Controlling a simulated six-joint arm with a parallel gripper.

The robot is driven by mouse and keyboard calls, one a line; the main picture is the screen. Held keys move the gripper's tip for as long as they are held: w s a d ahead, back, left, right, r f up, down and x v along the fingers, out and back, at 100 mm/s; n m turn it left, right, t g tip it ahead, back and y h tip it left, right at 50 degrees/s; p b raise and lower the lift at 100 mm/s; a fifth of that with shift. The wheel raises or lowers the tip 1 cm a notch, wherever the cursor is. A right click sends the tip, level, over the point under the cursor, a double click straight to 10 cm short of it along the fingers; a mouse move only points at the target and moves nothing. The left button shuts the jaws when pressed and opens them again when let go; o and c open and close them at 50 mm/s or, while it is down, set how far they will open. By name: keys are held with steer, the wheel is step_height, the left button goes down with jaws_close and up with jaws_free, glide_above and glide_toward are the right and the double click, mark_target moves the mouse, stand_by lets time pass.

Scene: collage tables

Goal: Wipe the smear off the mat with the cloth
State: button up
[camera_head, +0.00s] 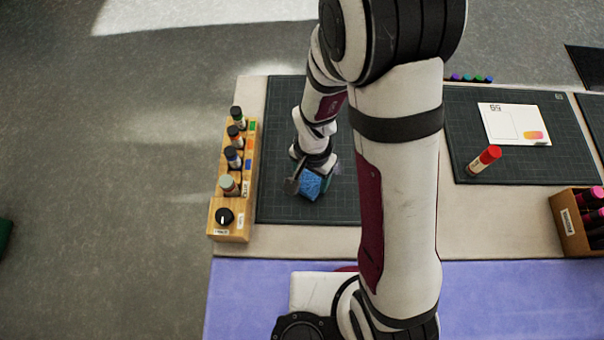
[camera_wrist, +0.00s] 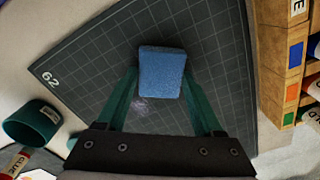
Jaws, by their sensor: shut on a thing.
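The cloth, a blue folded block (camera_wrist: 162,70), is held between the green fingers of my gripper (camera_wrist: 160,80). In the head view the cloth (camera_head: 310,185) is low over or on the dark gridded mat (camera_head: 285,120); I cannot tell whether it touches. A faint whitish smear (camera_wrist: 138,104) shows on the mat (camera_wrist: 215,35) in the wrist view, just beside the left finger, between the cloth and the gripper base. I cannot make the smear out in the head view. My arm hides the mat's right part there.
A wooden rack (camera_head: 236,200) with several capped bottles stands along the mat's left edge. A teal cup (camera_wrist: 32,125) and a glue stick (camera_wrist: 14,160) are near the mat in the wrist view.

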mark_target(346, 171)
steer(key=shift+d+f, duration=0.15)
steer(key=shift+d, duration=2.65)
steer(key=shift+s+d, duration=0.15)
steer(key=shift+d, duration=1.3)
steer(key=shift+w+a, duration=0.15)
steer(key=shift+w, duration=0.85)
steer(key=shift+a, duration=5.5)
steer(key=shift+w, duration=0.75)
steer(key=shift+w+d, duration=0.1)
steer(key=shift+d, duration=5.5)
steer(key=shift+r, duration=2.6)
